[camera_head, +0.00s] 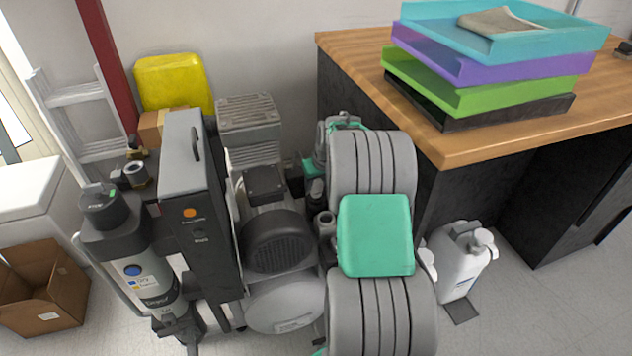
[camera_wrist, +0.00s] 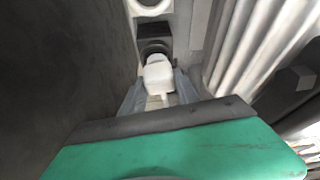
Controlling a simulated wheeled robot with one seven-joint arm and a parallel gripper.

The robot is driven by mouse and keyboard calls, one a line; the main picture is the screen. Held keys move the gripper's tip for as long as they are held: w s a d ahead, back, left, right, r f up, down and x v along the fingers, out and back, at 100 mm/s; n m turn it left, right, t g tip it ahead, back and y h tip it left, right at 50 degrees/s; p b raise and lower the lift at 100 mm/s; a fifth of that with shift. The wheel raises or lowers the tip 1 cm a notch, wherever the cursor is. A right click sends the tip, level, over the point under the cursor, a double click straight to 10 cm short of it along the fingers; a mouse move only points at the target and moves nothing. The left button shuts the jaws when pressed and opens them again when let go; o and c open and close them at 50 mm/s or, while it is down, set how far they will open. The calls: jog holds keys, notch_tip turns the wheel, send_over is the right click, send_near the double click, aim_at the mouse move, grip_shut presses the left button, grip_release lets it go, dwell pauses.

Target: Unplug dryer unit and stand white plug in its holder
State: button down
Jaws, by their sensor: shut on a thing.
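In the wrist view my gripper (camera_wrist: 158,92) has its two grey fingers closed on either side of a white plug (camera_wrist: 158,75). The plug lies in front of a dark round opening (camera_wrist: 155,46); I cannot tell whether it sits in it. The gripper and plug are hidden in the head view. I cannot make out the plug's holder.
A compressor motor (camera_head: 277,240) stands right of the cabinet. A wooden-topped desk (camera_head: 455,147) with stacked trays (camera_head: 487,79) is at the right. A white canister (camera_head: 457,262) stands below it. A cardboard box (camera_head: 42,290) and a ladder (camera_head: 88,115) are at the left.

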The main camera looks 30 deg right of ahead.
jog(key=shift+f, duration=0.1)
jog(key=shift+f+b, duration=0.55)
jog(key=shift+f, duration=0.35)
jog(key=c, duration=0.8)
grip_release()
jog(key=shift+r, duration=0.1)
jog(key=shift+c, duration=0.2)
jog(key=p+v, duration=0.3)
jog(key=v, duration=0.4)
jog(key=shift+s+r, duration=0.15)
jog(key=shift+r, duration=0.25)
